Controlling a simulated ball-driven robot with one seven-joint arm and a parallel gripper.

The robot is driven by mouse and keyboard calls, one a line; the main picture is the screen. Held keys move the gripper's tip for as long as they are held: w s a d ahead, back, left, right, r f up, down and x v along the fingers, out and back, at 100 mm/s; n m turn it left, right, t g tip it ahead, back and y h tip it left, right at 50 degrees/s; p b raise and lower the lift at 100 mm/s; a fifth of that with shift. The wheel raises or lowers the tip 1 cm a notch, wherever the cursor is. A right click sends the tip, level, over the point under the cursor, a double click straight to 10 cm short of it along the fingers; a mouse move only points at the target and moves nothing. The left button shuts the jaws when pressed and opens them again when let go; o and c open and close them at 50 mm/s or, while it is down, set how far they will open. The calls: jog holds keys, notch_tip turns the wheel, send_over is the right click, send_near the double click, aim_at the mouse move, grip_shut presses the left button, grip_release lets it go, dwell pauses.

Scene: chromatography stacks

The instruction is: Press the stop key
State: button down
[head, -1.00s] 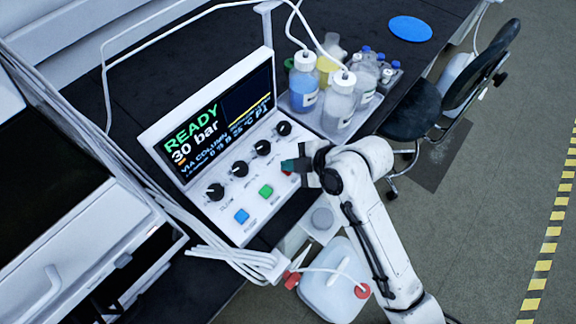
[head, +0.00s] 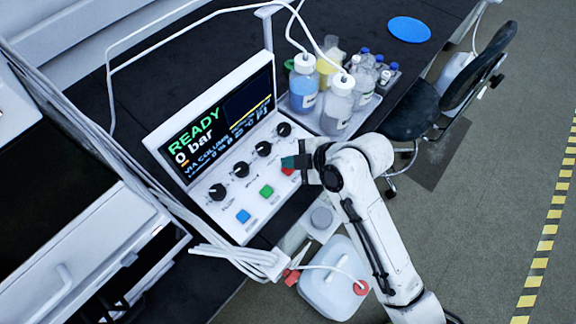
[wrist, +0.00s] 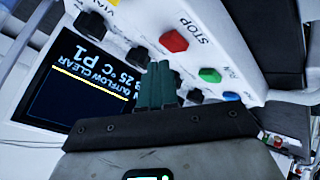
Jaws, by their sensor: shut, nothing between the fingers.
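The control unit (head: 170,143) stands on the dark bench, its screen (head: 215,128) reading "READY" and "0 bar". The stop key (head: 287,172) is a red button on its sloped panel, partly hidden by my gripper in the head view. In the wrist view the red stop key (wrist: 173,41) is fully visible beside the word "STOP". My gripper (head: 287,162) has its green fingers shut and empty. Its fingertips (wrist: 160,66) appear just beside the stop key in the wrist view, seemingly not covering it. I cannot tell their height above the panel.
A green key (head: 266,191) and a blue key (head: 243,215) share the panel with several black knobs (head: 239,168). A tray of bottles (head: 338,102) stands behind the panel's right end. White tubes hang at the front. A white canister (head: 333,277) sits below the bench edge.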

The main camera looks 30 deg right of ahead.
aim_at(291, 171)
jog(key=shift+r+p, duration=2.2)
jog(key=shift+r, duration=0.3)
